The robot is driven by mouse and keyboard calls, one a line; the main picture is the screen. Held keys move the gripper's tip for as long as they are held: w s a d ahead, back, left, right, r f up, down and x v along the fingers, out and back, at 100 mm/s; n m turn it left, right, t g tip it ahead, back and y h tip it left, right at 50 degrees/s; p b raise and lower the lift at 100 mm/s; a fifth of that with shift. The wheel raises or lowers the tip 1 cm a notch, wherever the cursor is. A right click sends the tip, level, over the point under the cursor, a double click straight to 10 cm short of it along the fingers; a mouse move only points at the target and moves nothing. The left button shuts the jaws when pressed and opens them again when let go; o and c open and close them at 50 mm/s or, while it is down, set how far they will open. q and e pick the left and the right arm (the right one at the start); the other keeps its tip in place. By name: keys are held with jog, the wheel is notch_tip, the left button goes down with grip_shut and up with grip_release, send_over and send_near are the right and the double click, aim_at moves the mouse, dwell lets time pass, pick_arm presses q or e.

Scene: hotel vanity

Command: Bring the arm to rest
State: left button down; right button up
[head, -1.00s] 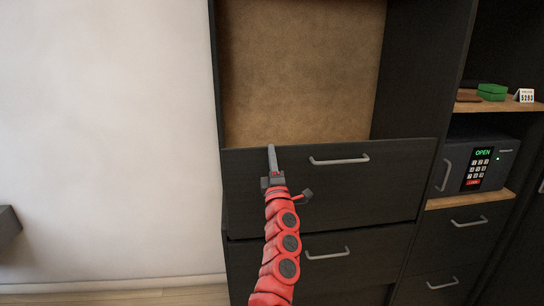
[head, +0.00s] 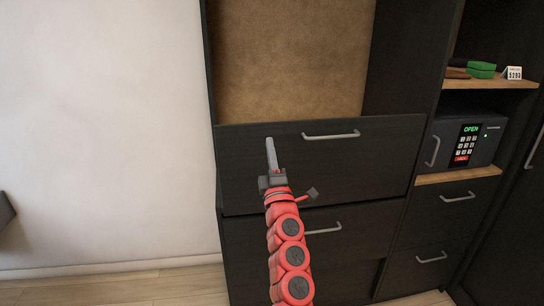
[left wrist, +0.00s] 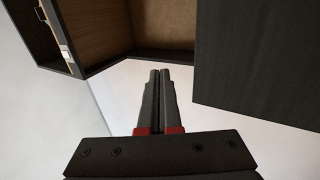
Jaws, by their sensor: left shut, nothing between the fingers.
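My left gripper (head: 270,155) is on the red arm in the middle of the head view. Its fingers point up in front of the dark upper drawer (head: 375,155), left of that drawer's handle (head: 331,135). In the left wrist view my left gripper (left wrist: 161,75) has its two fingers together, with nothing between them. I cannot tell from the head view whether the fingers touch the drawer front. My right gripper is in neither view.
A lower drawer (head: 375,230) lies beneath. At right a safe (head: 468,142) reads OPEN, below a shelf (head: 490,84) with a green box (head: 481,67) and a small number card (head: 514,73). The white wall (head: 100,130) at left is bare.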

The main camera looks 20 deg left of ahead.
pick_arm(q)
jog(key=shift+s+d+f, duration=0.2)
jog(key=shift+s+d, duration=0.25)
jog(key=shift+s, duration=0.1)
